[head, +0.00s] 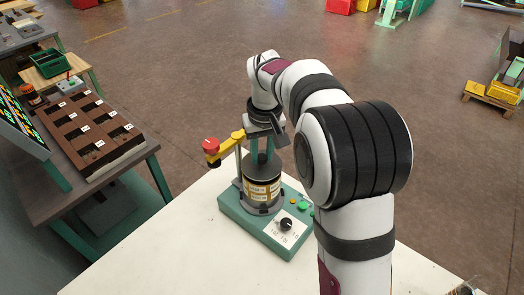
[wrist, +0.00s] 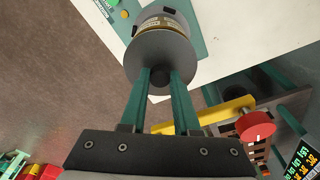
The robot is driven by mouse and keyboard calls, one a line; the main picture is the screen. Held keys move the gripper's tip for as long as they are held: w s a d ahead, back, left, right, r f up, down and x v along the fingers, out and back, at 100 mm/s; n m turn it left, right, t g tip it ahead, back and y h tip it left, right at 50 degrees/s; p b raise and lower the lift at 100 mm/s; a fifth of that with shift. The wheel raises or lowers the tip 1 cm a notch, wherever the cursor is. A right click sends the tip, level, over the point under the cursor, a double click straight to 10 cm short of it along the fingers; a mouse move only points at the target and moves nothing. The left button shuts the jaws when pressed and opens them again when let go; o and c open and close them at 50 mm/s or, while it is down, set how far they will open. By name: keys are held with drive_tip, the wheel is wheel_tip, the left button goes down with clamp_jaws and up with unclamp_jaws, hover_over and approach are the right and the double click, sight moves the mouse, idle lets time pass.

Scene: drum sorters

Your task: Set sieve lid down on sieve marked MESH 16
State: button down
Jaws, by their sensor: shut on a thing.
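The sieve lid (head: 262,168) is a dark grey disc with a small knob, and it also shows in the wrist view (wrist: 158,52). My gripper (head: 262,158) points down with its green fingers (wrist: 160,80) shut on the lid's knob. The lid is level right above or on the sieve stack (head: 262,192); I cannot tell whether they touch. The stack has brass-coloured bands with pale labels, too small to read surely, and stands on the green shaker base (head: 238,212). The lid hides the stack's top opening.
A yellow clamp arm (head: 228,143) with a red knob (head: 211,146) stands on a post left of the stack. The base has a dial (head: 286,224) and coloured buttons. A brown compartment rack (head: 92,132) lies on the left bench. The white tabletop (head: 170,245) is clear at front left.

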sight(264, 170)
drive_tip(key=shift+f, duration=0.85)
drive_tip(key=c, duration=0.6)
unclamp_jaws()
drive_tip(key=shift+o, duration=0.2)
wheel_tip(264, 170, up, 16)
drive_tip(key=s, duration=0.2)
drive_tip(key=shift+d+f, duration=0.2)
drive_tip(key=s+f+m, duration=0.2)
drive_tip(key=s+f, duration=0.2)
drive_tip(key=s, duration=0.6)
drive_tip(key=s+d+f+m+g+y, duration=0.1)
drive_tip(key=s+f+m, duration=0.2)
drive_tip(key=s, duration=0.8)
drive_tip(key=s+f+m, duration=0.2)
drive_tip(key=s+f, duration=0.4)
drive_tip(key=s, duration=0.4)
drive_tip(key=shift+s+d+f+m+g+y, duration=0.15)
drive_tip(key=shift+d+m+g+y, duration=0.15)
drive_tip(key=shift+m, duration=0.1)
